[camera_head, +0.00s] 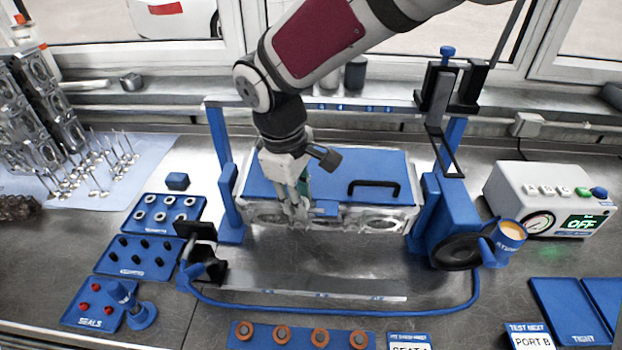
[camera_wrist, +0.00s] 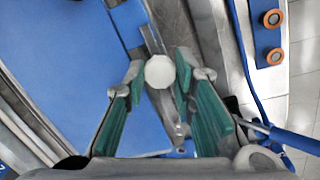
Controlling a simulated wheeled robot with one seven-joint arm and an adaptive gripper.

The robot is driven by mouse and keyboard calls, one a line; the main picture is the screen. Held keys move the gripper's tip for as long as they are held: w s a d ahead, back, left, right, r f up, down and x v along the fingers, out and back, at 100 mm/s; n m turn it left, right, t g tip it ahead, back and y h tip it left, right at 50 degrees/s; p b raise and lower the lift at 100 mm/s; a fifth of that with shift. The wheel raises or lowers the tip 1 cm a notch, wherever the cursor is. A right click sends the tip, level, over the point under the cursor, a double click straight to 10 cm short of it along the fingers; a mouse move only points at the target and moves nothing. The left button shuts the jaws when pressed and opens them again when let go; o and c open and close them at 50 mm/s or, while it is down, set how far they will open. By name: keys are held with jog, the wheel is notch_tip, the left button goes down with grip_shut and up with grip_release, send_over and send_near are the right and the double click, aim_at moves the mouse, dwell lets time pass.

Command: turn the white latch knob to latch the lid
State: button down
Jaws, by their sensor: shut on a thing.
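The white latch knob (camera_wrist: 160,72) shows as a pale many-sided disc between my fingertips in the wrist view. My gripper (camera_head: 298,214) reaches down to the front edge of the blue lid (camera_head: 335,168), and its fingers hide the knob in the head view. In the wrist view my gripper (camera_wrist: 158,78) has its green-padded fingers on either side of the knob, shut on it. The lid lies flat on the metal engine head, with a black handle (camera_head: 374,184) to the right of my gripper. A blue block (camera_head: 325,208) sits at the lid's front edge beside my fingers.
A blue frame (camera_head: 226,190) stands around the engine head. A blue hose (camera_head: 330,310) runs across the bench in front. A tester box (camera_head: 550,200) reading OFF stands at right. Blue part trays (camera_head: 137,262) lie at left. The metal plate in front is clear.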

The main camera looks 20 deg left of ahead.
dwell(0.3)
jog(key=c, duration=1.3)
grip_release()
jog(key=shift+c, duration=0.2)
notch_tip(320, 180, up, 12)
jog(key=s+a, duration=0.1)
jog(key=shift+s, duration=0.4)
